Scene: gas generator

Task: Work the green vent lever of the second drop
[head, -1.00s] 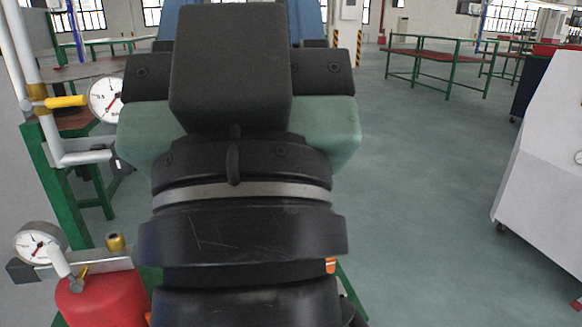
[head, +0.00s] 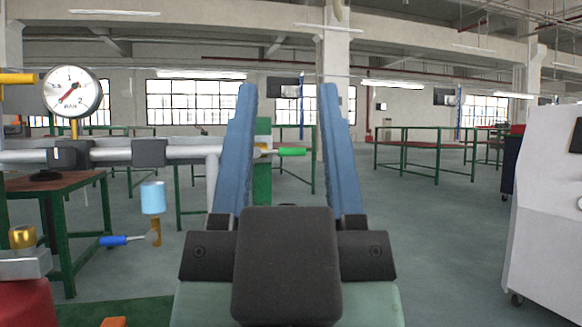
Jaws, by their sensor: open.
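The green vent lever (head: 291,152) lies horizontally at the end of a brass fitting (head: 263,152), near a vertical pipe. My gripper (head: 288,92) is open and empty, its two long blue fingers pointing up and away from the camera. In the head view the green lever shows in the gap between the fingers, with its left end close to the left finger. I cannot tell whether the lever is truly between them or beyond them. Part of the fitting is hidden behind the left finger.
A grey pipe (head: 184,152) with a pressure gauge (head: 72,91) and a yellow lever (head: 18,78) runs at left. A blue lever (head: 113,240) and light-blue cup (head: 153,197) are below. A white cabinet (head: 548,200) stands right. Floor between is clear.

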